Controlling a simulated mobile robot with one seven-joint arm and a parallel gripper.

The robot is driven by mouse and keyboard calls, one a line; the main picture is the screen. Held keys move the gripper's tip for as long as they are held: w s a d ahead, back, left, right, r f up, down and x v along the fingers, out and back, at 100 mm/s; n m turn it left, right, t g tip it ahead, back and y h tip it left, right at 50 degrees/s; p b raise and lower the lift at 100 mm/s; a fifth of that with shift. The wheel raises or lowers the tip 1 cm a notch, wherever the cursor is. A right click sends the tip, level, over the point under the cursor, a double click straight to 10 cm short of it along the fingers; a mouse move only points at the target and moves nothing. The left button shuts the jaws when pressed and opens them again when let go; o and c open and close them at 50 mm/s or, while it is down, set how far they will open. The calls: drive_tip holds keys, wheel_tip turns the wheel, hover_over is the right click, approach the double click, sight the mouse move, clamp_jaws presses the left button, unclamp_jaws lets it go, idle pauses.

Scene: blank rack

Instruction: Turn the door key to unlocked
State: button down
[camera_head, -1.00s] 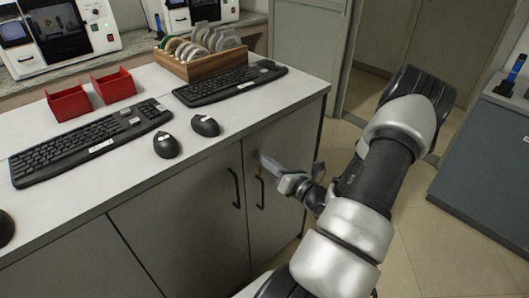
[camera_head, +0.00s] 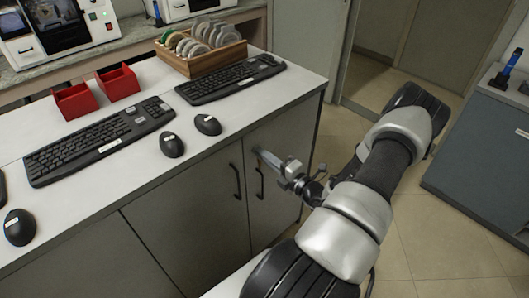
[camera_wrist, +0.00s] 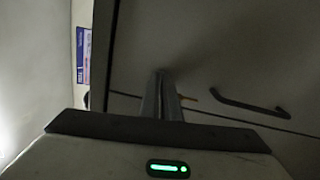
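My gripper (camera_head: 259,153) reaches from the right to the grey cabinet door (camera_head: 282,140), its fingertips at the door's upper left, just above a black handle (camera_head: 260,182). In the wrist view my gripper (camera_wrist: 161,80) shows two fingers close together, their tips at or very near the door panel (camera_wrist: 215,45). A small yellow-orange piece (camera_wrist: 188,97), perhaps part of the key, shows just beside the fingertips, on the side toward the handle (camera_wrist: 250,106). The rest of the key and the lock are hidden. I cannot tell whether the key is between the fingers.
A second handle (camera_head: 237,182) is on the neighbouring door. The white countertop (camera_head: 205,160) above holds keyboards (camera_head: 98,142), mice, red bins (camera_head: 75,101) and a wooden rack (camera_head: 215,62). A blue-grey cabinet (camera_head: 475,150) stands at right. The floor (camera_head: 420,240) between is clear.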

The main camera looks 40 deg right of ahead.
drive_tip(key=shift+m, duration=0.7)
drive_tip(key=c, duration=2)
unclamp_jaws()
drive_tip(key=s+d, duration=0.1)
drive_tip(key=s, duration=1.6)
drive_tip(key=shift+s+d, duration=0.2)
